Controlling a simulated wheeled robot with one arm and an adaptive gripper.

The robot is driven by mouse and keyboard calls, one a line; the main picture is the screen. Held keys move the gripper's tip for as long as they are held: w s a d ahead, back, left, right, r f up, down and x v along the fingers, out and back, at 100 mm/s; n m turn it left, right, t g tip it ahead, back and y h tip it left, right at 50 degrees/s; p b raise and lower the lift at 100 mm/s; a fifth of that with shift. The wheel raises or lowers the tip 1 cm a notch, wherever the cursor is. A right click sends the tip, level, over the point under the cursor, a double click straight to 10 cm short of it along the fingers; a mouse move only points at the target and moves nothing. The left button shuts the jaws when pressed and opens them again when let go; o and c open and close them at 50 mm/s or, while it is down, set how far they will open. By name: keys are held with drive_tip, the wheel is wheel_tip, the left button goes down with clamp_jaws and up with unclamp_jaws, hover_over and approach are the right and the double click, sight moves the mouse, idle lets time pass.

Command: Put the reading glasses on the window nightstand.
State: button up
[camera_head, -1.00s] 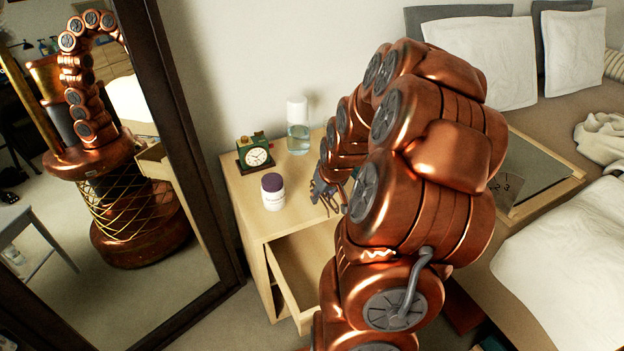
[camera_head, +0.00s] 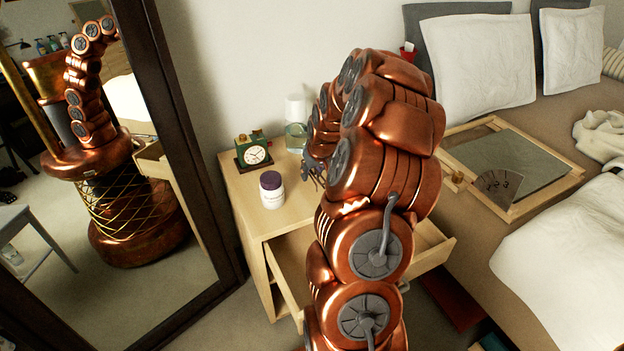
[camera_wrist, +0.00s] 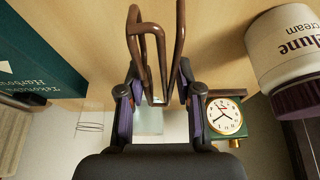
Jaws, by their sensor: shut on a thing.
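The reading glasses (camera_wrist: 158,40) have a thin brown frame and show in the wrist view, held between the fingers of my gripper (camera_wrist: 160,100). My gripper is shut on them. In the head view my gripper (camera_head: 314,174) is mostly hidden behind my arm, over the back right part of the light wood nightstand (camera_head: 243,202). The nightstand's top also shows in the wrist view (camera_wrist: 85,40). I cannot tell whether the glasses touch it. No window is in view, so I cannot tell which nightstand this is.
A green clock (camera_head: 253,152), a purple-lidded cream jar (camera_head: 272,190) and a clear bottle (camera_head: 296,137) stand on the nightstand. A dark green book (camera_wrist: 38,55) lies near my gripper. The drawer (camera_head: 432,246) is open. A mirror (camera_head: 190,150) stands left, the bed (camera_head: 490,240) right.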

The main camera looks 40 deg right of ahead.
drive_tip(key=shift+f, duration=1.3)
drive_tip(key=shift+f, duration=0.1)
drive_tip(key=o, duration=1)
